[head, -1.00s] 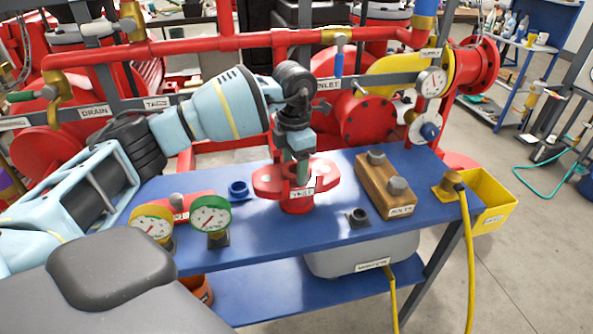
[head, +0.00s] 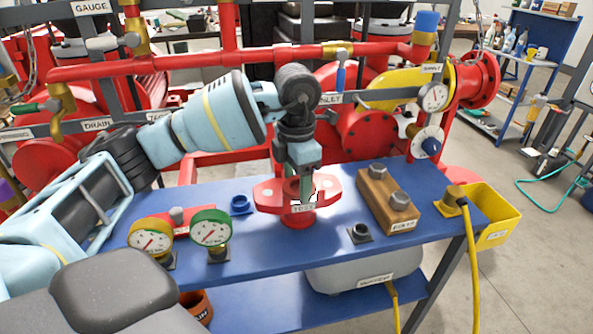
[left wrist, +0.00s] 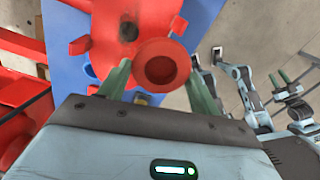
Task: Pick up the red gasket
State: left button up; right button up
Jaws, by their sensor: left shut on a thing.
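The red gasket (left wrist: 160,46) is a flat ring with a round hole, seen in the left wrist view between the green fingers of my left gripper (left wrist: 158,84). My left gripper is shut on it. In the head view my left gripper (head: 304,186) points down over the red flanged stand (head: 298,217) on the blue bench, and the gasket is hard to tell from the red flange there. My right gripper (left wrist: 284,79) shows small at the right of the left wrist view, its green fingers apart and empty.
Red pipes (head: 200,65) stand behind.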

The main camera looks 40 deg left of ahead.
pick_arm(q)
jog(key=s+d+r, duration=0.1)
jog(key=s+d, duration=0.5)
jog(key=s, duration=0.2)
jog(key=shift+s+d, duration=0.15)
jog(key=shift+d, duration=0.1)
